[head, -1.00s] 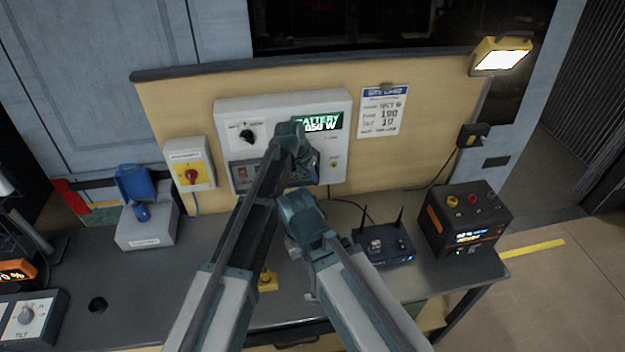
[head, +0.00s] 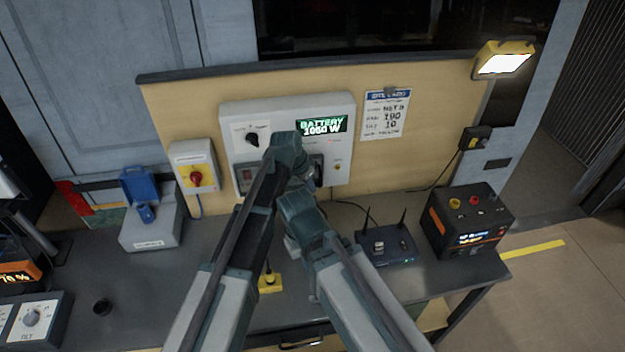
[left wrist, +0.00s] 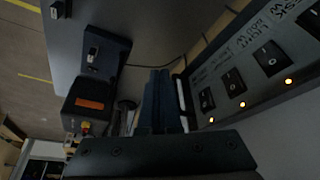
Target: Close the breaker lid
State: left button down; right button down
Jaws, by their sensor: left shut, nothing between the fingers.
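The white battery panel (head: 229,117) hangs on the tan backboard, with a green display and a knob. Low on it is a dark breaker strip (head: 246,177), partly hidden by my left arm. In the left wrist view a row of black rocker switches (left wrist: 234,82) with orange lamps shows at the right. I cannot make out the lid clearly in either view. My left gripper (head: 302,176) is at the panel's lower middle; its shut, empty fingers (left wrist: 158,98) point along the switch row. I cannot tell whether they touch the panel. My right gripper (head: 292,243) is lower, over the bench, its fingers mostly hidden.
A yellow switch box (head: 196,160) and a grey box with an open blue cover (head: 150,226) are to the left. A router (head: 386,246) and a black power unit (head: 468,222) stand to the right. A small yellow item (head: 270,283) lies between my arms.

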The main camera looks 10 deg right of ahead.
pick_arm(q)
jog(key=d+p+v, duration=0.1)
jog(key=p+v, duration=0.6)
jog(key=v, duration=0.1)
jog(key=shift+s+r, duration=0.45)
jog(key=s+a+f+n+g+y, duration=0.15)
jog(key=s+a+n, duration=0.35)
jog(key=s+a, duration=0.5)
jog(key=s+a+n+y, duration=0.2)
jog(key=s+a+n, duration=0.4)
jog(key=a, duration=0.8)
jog(key=s+d+f+m+b, duration=0.1)
jog(key=s+d+f+b, duration=0.1)
jog(key=f+b, duration=0.4)
jog(key=s+d+f+m+g+y+b, duration=0.1)
jog(key=s+d+f+b, duration=0.1)
jog(key=d+f+b, duration=0.2)
jog(key=s+d+f+m+b, duration=0.2)
jog(key=s+d+f+b, duration=0.1)
jog(key=f+b, duration=0.4)
jog(key=shift+d+f+b, duration=0.3)
jog(key=shift+d+b, duration=0.05)
jog(key=shift+d, duration=0.2)
